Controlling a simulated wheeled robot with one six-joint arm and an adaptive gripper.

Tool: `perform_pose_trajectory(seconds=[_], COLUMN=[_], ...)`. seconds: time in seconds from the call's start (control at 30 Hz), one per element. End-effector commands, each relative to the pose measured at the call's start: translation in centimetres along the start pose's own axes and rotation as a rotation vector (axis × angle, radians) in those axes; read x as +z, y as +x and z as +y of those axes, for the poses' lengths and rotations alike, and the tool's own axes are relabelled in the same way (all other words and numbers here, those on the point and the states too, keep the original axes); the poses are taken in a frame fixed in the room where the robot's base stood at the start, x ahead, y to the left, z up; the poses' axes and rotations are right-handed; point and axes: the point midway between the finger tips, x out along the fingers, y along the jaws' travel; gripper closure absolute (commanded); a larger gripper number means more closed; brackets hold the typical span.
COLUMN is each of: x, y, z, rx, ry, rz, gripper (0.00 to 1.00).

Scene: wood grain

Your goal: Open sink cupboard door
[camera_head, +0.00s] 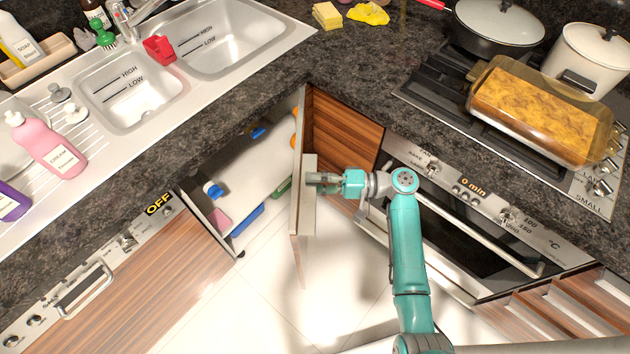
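The sink cupboard door (299,245) stands swung out from the cabinet, seen nearly edge-on, with the cupboard interior (245,180) exposed to its left. A flat grey handle (309,215) is on the door's right side. My gripper (316,180) reaches in from the right, with its fingertips at the handle. The fingers look close together, but whether they are closed around the handle cannot be told at this size.
Several bottles and coloured items, such as a blue-capped bottle (212,189), are in the cupboard. The oven (470,225) is right of my arm, and a drawer-front appliance marked OFF (120,285) is at left. White floor (265,290) is free below the door. The countertop (330,60) overhangs the cupboard.

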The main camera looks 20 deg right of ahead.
Motion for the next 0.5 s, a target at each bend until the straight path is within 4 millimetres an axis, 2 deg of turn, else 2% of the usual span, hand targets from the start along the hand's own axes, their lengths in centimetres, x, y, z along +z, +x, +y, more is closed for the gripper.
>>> perform_pose_trajectory(seconds=[0.27,0.5], x=[-0.1,-0.2], y=[-0.3,-3.5], z=[-0.2,-0.2], rx=[-0.003,-0.003], ry=[-0.003,-0.003], rz=[0.001,0.004], gripper=[0.50,0.50])
